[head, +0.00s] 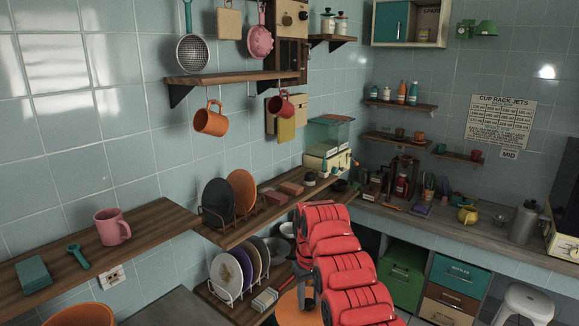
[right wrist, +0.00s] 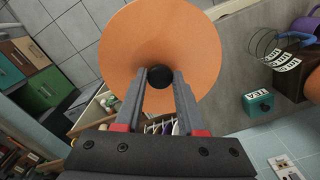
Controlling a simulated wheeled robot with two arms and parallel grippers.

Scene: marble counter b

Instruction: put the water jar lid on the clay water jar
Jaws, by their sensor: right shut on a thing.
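The water jar lid (right wrist: 190,35) is a wide orange disc with a black knob. My right gripper (right wrist: 160,77) is shut on the knob. In the head view the lid's orange edge (head: 290,305) shows low in the middle, partly behind my red right arm and the grey gripper (head: 304,290). An orange rounded thing (head: 80,315), likely the clay water jar, is cut off by the bottom left edge. An orange-brown thing (right wrist: 293,78) at the right edge of the right wrist view may be the same jar. The lid is apart from it. My left gripper is not in view.
A wooden wall shelf (head: 150,225) holds a pink mug (head: 112,227), a teal box (head: 32,273) and a teal utensil (head: 78,256). Plate racks stand in the middle, with upright plates (head: 228,275) close to my right arm. A white stool (head: 525,303) stands at right.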

